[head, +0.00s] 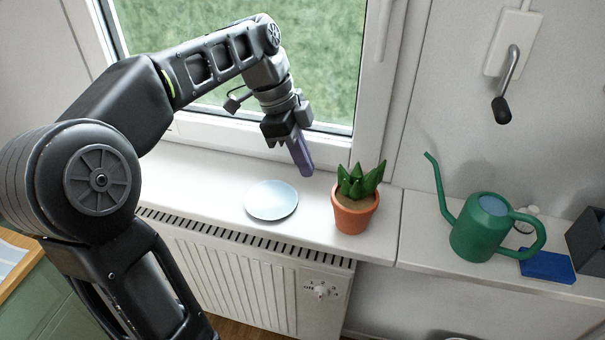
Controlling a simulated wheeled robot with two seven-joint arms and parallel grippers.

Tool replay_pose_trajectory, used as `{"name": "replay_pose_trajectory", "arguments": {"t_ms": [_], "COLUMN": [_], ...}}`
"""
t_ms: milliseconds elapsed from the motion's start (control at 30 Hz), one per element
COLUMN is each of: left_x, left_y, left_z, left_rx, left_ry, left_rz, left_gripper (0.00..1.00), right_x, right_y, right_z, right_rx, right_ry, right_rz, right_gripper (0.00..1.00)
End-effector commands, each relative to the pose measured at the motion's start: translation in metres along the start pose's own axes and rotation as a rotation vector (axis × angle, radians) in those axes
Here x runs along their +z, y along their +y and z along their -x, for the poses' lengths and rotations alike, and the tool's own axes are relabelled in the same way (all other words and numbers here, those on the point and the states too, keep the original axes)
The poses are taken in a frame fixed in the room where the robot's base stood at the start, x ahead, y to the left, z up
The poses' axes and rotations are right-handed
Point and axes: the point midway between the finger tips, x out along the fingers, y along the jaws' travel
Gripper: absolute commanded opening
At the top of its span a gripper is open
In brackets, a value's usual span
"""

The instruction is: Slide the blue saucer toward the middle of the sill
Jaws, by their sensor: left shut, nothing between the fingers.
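The blue saucer (271,200) is pale blue and round. It lies flat near the front edge of the white sill (205,172), above the radiator, and looks empty. My left gripper (304,168) reaches in from the left and points down, behind and to the right of the saucer, between it and the potted plant. Its fingers are shut with nothing between them. In the picture they are apart from the saucer; I cannot tell how high the tips are above the sill. My right gripper is not in view.
A succulent in a terracotta pot (355,210) stands right of the saucer. Farther right are a green watering can (481,232), a blue flat item (547,265) and a dark box (588,240). A radiator (255,280) is below; the window (230,60) is behind. The sill left of the saucer is clear.

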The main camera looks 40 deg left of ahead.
Motion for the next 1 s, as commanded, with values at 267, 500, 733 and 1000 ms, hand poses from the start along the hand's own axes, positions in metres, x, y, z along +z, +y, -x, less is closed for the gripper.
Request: {"name": "replay_pose_trajectory", "arguments": {"t_ms": [267,500,733,1000], "left_x": [0.0,0.0,0.027,0.038], "left_y": [0.001,0.001,0.0,0.0], "left_z": [-0.039,-0.088,-0.083,-0.081], "left_rx": [0.004,0.005,-0.001,-0.001], "left_ry": [0.0,0.0,-0.001,0.0], "left_rz": [0.0,0.001,0.003,0.001], "left_gripper": [0.0,0.0,0.0,0.0], "right_x": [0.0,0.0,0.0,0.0], "right_y": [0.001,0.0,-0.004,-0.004], "right_z": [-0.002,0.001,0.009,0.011], "right_rx": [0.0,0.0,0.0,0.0], "right_ry": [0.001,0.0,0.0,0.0], "right_rz": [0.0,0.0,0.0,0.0], "right_gripper": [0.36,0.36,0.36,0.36]}}
